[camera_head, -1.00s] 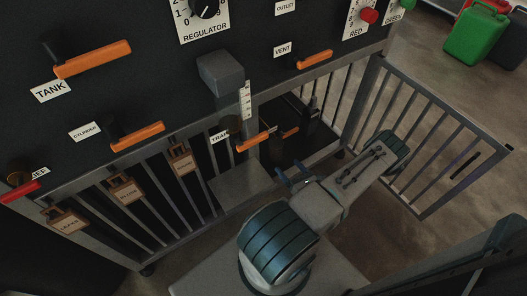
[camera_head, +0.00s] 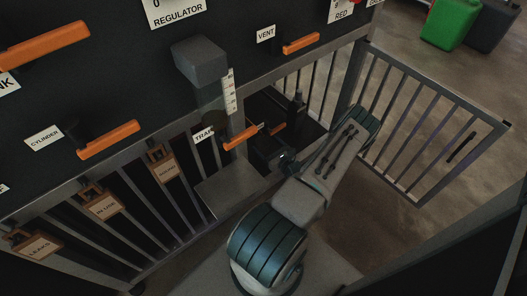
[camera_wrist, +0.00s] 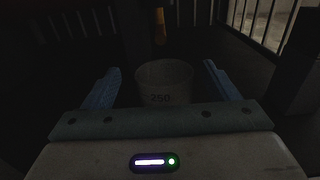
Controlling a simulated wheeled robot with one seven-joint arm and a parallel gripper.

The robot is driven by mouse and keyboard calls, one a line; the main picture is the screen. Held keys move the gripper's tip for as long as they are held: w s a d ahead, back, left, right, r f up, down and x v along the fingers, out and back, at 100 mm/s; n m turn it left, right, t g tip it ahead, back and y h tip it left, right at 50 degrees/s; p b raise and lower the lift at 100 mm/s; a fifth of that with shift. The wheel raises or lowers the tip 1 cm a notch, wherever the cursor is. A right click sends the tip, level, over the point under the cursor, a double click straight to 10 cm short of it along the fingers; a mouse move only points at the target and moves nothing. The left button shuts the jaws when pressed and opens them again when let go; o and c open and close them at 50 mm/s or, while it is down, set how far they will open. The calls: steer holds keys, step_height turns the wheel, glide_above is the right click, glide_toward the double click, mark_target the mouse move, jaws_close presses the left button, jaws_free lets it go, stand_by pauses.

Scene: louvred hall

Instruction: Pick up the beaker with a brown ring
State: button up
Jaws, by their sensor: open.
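A pale beaker (camera_wrist: 164,83) marked "250" stands upright in the dark in the wrist view, between and just beyond the fingers of my gripper (camera_wrist: 162,68). Its rim faces me, and its lower part is hidden behind the gripper body. No brown ring can be made out on it in this dim light. The two blue fingers are wide apart, one on each side of the beaker, with visible gaps. In the head view my gripper (camera_head: 286,160) reaches into the dark bay under the panel, and I cannot pick out the beaker there.
The barred gate (camera_head: 432,125) stands open to the right of my arm. Barred fencing with hanging tags (camera_head: 103,205) runs along the left. An orange TRAP lever (camera_head: 243,137) and a grey ledge (camera_head: 232,190) lie close left of my gripper.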

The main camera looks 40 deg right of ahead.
mark_target(259, 138)
steer(key=w, duration=0.1)
steer(key=w+b, duration=0.1)
steer(key=w+f+b, duration=0.1)
steer(key=shift+w+d, duration=0.35)
steer(key=shift+d, duration=0.05)
steer(key=shift+w+r, duration=0.1)
steer(key=shift+w, duration=0.3)
steer(key=c, duration=1.5)
steer(key=shift+r, duration=0.1)
